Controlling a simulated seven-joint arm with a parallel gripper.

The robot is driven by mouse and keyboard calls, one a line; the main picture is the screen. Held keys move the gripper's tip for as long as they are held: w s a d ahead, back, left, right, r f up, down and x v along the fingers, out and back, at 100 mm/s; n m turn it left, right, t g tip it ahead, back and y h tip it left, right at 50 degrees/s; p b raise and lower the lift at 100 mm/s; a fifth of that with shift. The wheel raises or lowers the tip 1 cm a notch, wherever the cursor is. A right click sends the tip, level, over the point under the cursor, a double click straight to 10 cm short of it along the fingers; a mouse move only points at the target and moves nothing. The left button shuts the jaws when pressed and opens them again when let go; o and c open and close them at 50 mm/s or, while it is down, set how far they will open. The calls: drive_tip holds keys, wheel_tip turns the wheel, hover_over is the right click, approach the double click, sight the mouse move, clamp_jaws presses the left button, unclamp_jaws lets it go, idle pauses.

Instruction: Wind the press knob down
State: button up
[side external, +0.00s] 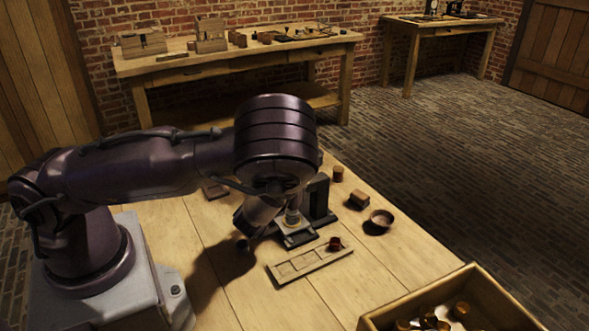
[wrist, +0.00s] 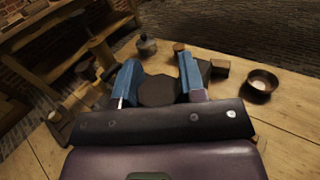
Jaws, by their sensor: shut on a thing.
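The press shows in the side view as a dark upright column (side external: 320,199) on a low base (side external: 299,239). In the wrist view the dark, round press knob (wrist: 158,92) sits between the two blue fingers of my gripper (wrist: 158,75). My gripper is shut on the knob, with one finger on each side. In the side view my wrist hangs over the press and hides the knob and much of the fingers. How far down the knob is wound cannot be told.
A bowl (side external: 381,217), a block (side external: 359,200) and a short cylinder (side external: 338,174) stand right. A wooden crate (side external: 493,288) holds copper-coloured pieces.

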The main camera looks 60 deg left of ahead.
drive_tip(key=shift+d, duration=0.1)
drive_tip(key=o, duration=0.9)
drive_tip(key=v, duration=1.3)
